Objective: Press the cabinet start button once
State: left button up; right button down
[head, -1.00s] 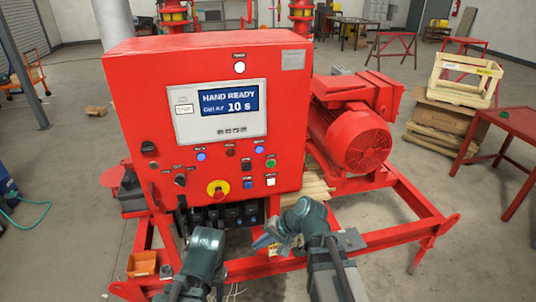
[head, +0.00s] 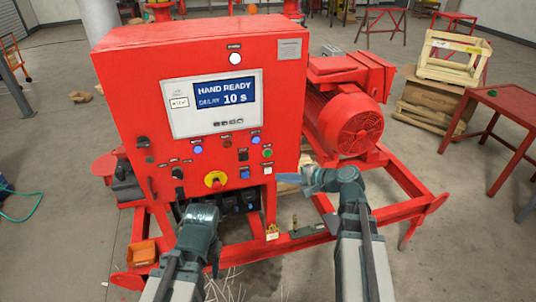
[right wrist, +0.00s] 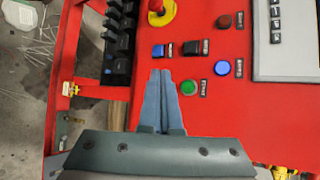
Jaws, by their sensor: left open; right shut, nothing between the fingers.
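The red cabinet (head: 125,100) stands upright with a screen (head: 222,97) reading "HAND READY" and "10 s". A green button (head: 267,153) is low on the right of its front; it also shows in the right wrist view (right wrist: 188,87), where its label is too small to read surely. My right gripper (head: 280,183) is shut and empty near the cabinet's lower right. In the right wrist view its fingertips (right wrist: 160,74) appear just left of the green button; contact is not evident. My left gripper (head: 203,218) is low before the cabinet, its fingers mostly hidden.
A red motor (head: 345,120) stands right of the cabinet. The red skid frame (head: 400,210) runs below.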

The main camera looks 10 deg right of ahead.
aim_at(268, 153)
jog(key=shift+w, duration=0.2)
jog(key=shift+w+a, duration=0.2)
jog(key=shift+w, duration=4)
jog(key=shift+w, duration=0.15)
jog(key=shift+w, duration=0.3)
jog(key=shift+w, duration=0.4)
jog(key=shift+s, duration=0.85)
jog(key=shift+s, duration=0.1)
